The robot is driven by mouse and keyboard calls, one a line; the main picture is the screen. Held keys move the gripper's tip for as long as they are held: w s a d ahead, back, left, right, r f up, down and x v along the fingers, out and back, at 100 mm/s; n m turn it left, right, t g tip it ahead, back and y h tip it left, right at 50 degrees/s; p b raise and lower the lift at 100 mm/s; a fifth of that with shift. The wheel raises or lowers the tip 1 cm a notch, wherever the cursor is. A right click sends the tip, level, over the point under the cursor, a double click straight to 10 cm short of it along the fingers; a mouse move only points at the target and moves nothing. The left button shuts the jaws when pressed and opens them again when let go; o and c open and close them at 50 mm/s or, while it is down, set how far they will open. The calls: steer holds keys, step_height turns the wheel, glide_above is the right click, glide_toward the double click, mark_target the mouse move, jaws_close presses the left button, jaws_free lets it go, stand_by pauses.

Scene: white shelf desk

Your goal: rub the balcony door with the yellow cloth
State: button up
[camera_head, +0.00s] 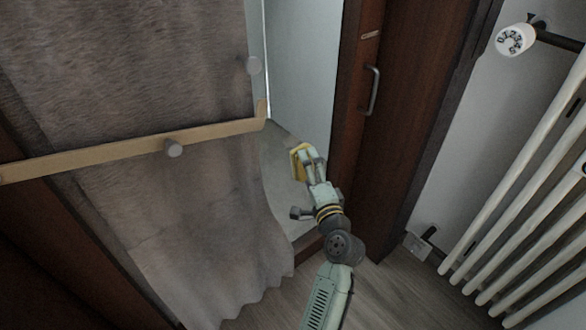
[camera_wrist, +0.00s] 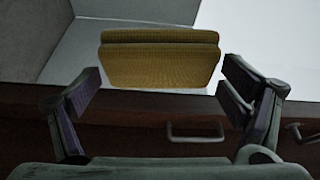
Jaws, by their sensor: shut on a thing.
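The yellow cloth (camera_head: 299,161) is a small folded pad at the tip of my gripper (camera_head: 309,164). In the wrist view the cloth (camera_wrist: 160,58) lies between and just ahead of the fingertips (camera_wrist: 158,78); my gripper is shut on it. The balcony door (camera_head: 398,90) is dark brown wood with a metal handle (camera_head: 373,91), to the right of and above my gripper. The handle also shows in the wrist view (camera_wrist: 196,138), below the cloth. I cannot tell whether the cloth touches any surface.
A grey-brown curtain (camera_head: 130,80) hangs at the left, crossed by a pale wooden bar (camera_head: 100,155) with grey knobs. A white radiator (camera_head: 520,190) with a valve knob (camera_head: 515,39) stands at the right. Wooden floor (camera_head: 385,295) shows below.

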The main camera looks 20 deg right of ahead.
steer(key=shift+w+a+p, duration=0.3)
steer(key=shift+w, duration=0.6)
steer(key=shift+w+a+p, duration=0.3)
steer(key=shift+w+a, duration=0.05)
steer(key=shift+w, duration=0.5)
steer(key=shift+w+a+p, duration=0.3)
steer(key=shift+w, duration=0.6)
steer(key=shift+w+a+p, duration=0.35)
steer(key=shift+w+p, duration=0.05)
steer(key=shift+w, duration=0.5)
steer(key=shift+w+d+f+b, duration=0.1)
steer(key=shift+w+d+b, duration=0.2)
steer(key=shift+d, duration=0.35)
steer(key=shift+w+d+b, duration=0.1)
steer(key=shift+d+b, duration=0.25)
steer(key=shift+d, duration=0.25)
steer(key=shift+w+d+b, duration=0.3)
steer(key=shift+d+b, duration=0.05)
steer(key=shift+d, duration=0.35)
steer(key=shift+w+d+b, duration=0.3)
steer(key=shift+d, duration=0.45)
steer(key=shift+w+d+b, duration=0.3)
steer(key=shift+d+b, duration=0.05)
steer(key=shift+d, duration=0.35)
steer(key=shift+s, duration=0.1)
